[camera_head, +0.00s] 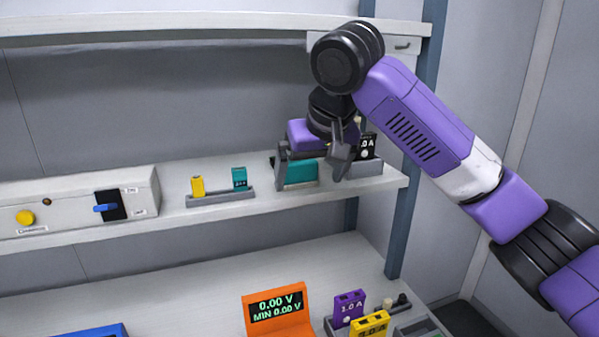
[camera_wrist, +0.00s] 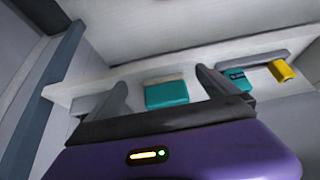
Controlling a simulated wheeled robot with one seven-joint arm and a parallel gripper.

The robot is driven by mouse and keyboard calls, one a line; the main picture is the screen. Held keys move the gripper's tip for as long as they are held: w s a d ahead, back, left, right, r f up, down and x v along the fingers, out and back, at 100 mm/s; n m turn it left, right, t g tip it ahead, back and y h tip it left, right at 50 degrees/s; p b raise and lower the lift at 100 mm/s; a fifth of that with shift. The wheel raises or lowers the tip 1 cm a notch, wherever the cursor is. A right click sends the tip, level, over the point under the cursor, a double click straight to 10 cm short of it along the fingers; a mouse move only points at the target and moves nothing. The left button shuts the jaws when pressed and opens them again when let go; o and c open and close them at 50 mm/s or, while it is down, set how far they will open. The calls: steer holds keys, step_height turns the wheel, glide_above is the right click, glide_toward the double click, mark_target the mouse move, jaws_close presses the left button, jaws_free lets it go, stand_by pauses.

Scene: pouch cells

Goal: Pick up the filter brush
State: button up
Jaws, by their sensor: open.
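The filter brush appears to be the teal block with a pale beige strip along its edge (camera_wrist: 167,94) on the upper shelf. In the head view its teal side (camera_head: 298,173) shows below my gripper, partly covered by the fingers. My gripper (camera_head: 311,168) is open and points down at the shelf, with one finger on each side of the teal block. In the wrist view the block shows between the two fingers of my gripper (camera_wrist: 162,80). I cannot tell whether a finger touches it.
A grey holder (camera_head: 220,200) with a yellow piece (camera_head: 197,186) and a teal piece (camera_head: 239,179) stands to the left. A switch box (camera_head: 75,203) is further left. The lower bench holds an orange display (camera_head: 277,311).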

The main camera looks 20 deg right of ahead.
mark_target(300, 162)
steer(key=w+p, duration=0.1)
steer(key=w, duration=0.4)
steer(key=shift+w, duration=0.4)
steer(key=shift+w+f, duration=0.35)
steer(key=shift+f, duration=0.2)
steer(key=shift+c, duration=0.5)
steer(key=c, duration=1.4)
steer(key=shift+a, duration=0.1)
steer(key=shift+r, duration=0.1)
steer(key=shift+r, duration=0.15)
steer(key=s+b, duration=0.1)
steer(key=s, duration=1.7)
steer(key=shift+r+b, duration=0.1)
steer(key=shift+b, duration=0.2)
